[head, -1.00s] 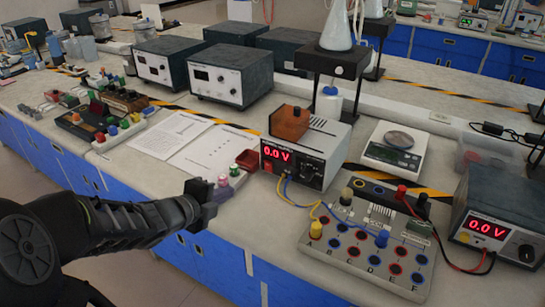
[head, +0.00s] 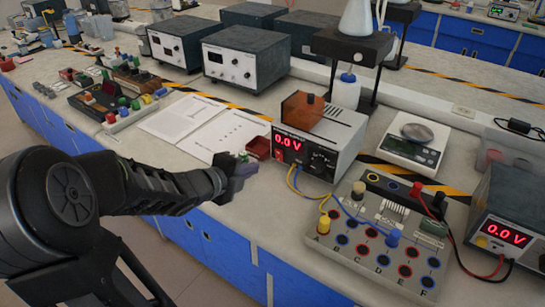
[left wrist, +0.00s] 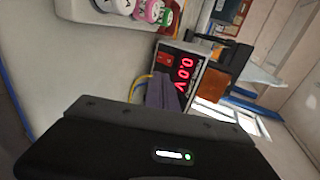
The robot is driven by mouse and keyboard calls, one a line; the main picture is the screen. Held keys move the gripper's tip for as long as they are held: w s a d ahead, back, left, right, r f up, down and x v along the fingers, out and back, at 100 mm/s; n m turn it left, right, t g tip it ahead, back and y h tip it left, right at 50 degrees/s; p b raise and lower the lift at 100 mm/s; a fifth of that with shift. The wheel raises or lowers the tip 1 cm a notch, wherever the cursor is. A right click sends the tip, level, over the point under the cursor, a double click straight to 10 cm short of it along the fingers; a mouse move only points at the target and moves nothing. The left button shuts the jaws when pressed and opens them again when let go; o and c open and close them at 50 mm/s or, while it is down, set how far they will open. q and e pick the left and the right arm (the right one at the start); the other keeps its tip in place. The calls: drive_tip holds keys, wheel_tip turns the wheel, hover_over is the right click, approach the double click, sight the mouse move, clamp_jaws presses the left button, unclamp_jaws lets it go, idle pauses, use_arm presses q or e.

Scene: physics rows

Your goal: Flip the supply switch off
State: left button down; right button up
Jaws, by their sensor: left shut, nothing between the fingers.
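The power supply (head: 320,142) is a grey box with a red display that reads 0.0 V. A small red switch (head: 278,155) sits on its front below the display, at the left; it also shows in the left wrist view (left wrist: 166,58). I cannot tell which way the switch is set. My left gripper (head: 245,166) is shut and empty, a little to the left of the supply's front and apart from it. In the left wrist view its purple-grey fingers (left wrist: 166,92) hide part of the supply's front (left wrist: 196,60). My right gripper is not in view.
A circuit board with coloured sockets (head: 374,238) stands in front of the supply, joined by yellow and blue wires. A second supply (head: 508,215) reading 0.0 V stands at right. A scale (head: 408,150) and open papers (head: 200,128) lie nearby. Small jars (left wrist: 150,12) are close to my gripper.

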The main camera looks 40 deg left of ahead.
sight(279, 151)
use_arm(q)
drive_tip(key=b+x, duration=0.1)
drive_tip(key=x, duration=0.6)
drive_tip(key=shift+w+f, duration=0.1)
drive_tip(key=shift+w+r+p, duration=0.15)
drive_tip(key=shift+w, duration=0.45)
drive_tip(key=shift+w+r+p, duration=0.15)
drive_tip(key=shift+w+r, duration=0.05)
drive_tip(key=shift+w, duration=1.1)
drive_tip(key=shift+w, duration=0.1)
drive_tip(key=shift+w+r, duration=0.25)
drive_tip(key=shift+w, duration=0.1)
drive_tip(key=shift+s+a, duration=0.1)
drive_tip(key=shift+r+p, duration=0.5)
drive_tip(key=shift+r, duration=0.3)
